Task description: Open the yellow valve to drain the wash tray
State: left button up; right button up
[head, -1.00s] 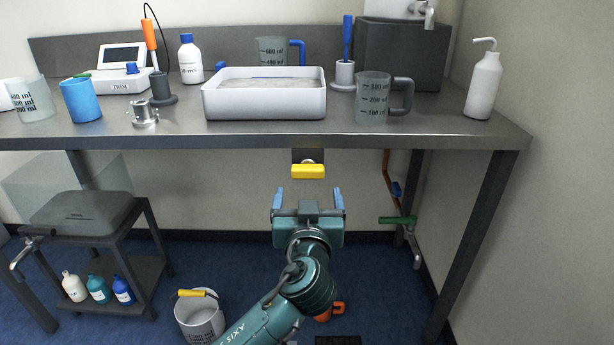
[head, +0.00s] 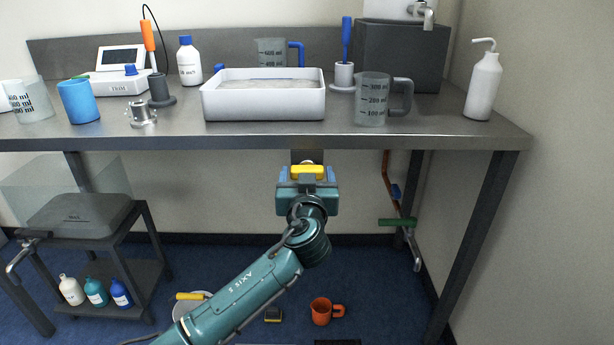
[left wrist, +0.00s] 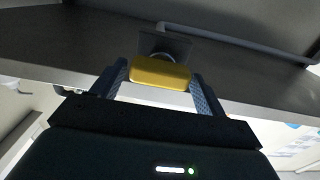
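The yellow valve handle (head: 307,172) hangs under the front edge of the table, below the white wash tray (head: 263,104), which holds greyish liquid. The handle lies crosswise. My left gripper (head: 308,175) is right at it, with one blue finger on each side. In the left wrist view the yellow handle (left wrist: 160,73) sits between the two fingers of my left gripper (left wrist: 161,90). The fingers are spread wide and stand close to its ends; whether they touch it is hard to tell. My right gripper is not in view.
An orange mug (head: 322,311) stands on the floor, and a bucket (head: 190,304) is partly hidden by my left arm. A green-handled valve (head: 397,222) is on the pipe at the right. The table edge (head: 420,143) is just above my left gripper.

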pick_arm(q)
jog(key=c, duration=0.7)
jog(key=shift+d+m+p, duration=0.1)
jog(key=shift+m+p, duration=3.45)
jog(key=shift+m, duration=5.45)
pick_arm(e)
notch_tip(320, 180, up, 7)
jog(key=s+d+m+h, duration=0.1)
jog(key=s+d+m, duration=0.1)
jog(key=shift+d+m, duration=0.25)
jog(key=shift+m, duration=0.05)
pick_arm(q)
jog(key=shift+f, duration=0.1)
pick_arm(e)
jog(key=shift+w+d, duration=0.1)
pick_arm(q)
jog(key=o, duration=1)
